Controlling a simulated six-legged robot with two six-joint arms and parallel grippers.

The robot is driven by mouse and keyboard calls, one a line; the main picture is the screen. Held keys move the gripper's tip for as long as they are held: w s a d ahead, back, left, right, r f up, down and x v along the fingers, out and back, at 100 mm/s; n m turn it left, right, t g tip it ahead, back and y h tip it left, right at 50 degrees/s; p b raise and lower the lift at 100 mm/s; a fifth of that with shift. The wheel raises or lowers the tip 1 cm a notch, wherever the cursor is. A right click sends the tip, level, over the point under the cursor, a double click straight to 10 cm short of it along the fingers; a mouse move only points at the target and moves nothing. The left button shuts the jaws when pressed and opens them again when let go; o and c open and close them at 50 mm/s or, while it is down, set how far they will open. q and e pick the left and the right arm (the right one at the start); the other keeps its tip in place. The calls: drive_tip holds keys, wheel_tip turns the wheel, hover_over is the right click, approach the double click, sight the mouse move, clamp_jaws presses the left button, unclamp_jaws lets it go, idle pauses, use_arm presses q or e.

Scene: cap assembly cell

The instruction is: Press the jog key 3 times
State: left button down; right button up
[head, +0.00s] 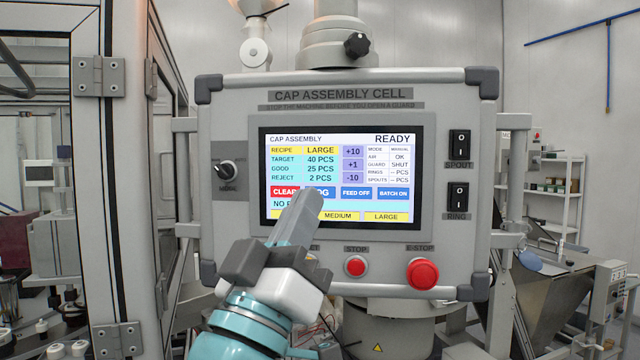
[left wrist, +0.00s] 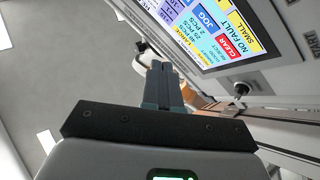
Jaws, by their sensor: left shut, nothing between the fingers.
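The blue jog key (head: 327,192) is on the lit touch screen (head: 431,180) of the cap assembly panel, between the red CLEAR key and the FEED OFF key. My left gripper (head: 309,194) is shut and empty, and its tips cover the left part of the jog key in the head view. In the left wrist view the jog key (left wrist: 207,18) shows whole, up and to the right of the left gripper's tips (left wrist: 163,67). I cannot tell how far the tips are from the screen. The screen reads READY. My right gripper is not in view.
The red CLEAR key (head: 284,191) and FEED OFF key (head: 356,193) flank the jog key. Below the screen are a red stop button (head: 355,266) and a red e-stop (head: 422,274). A mode knob (head: 227,170) is at left, two black rocker switches (head: 458,144) at right.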

use_arm(q)
drive_tip(key=w+p, duration=0.2)
drive_tip(key=w, duration=0.4)
drive_tip(key=shift+w+d, duration=0.4)
drive_tip(key=shift+d, duration=0.05)
drive_tip(key=shift+s, duration=0.2)
drive_tip(key=shift+w, duration=0.2)
drive_tip(key=shift+s, duration=0.15)
drive_tip(key=shift+w, duration=0.25)
idle(0.9)
drive_tip(key=shift+w, duration=0.15)
drive_tip(key=shift+w+d, duration=0.1)
drive_tip(key=shift+w, duration=0.05)
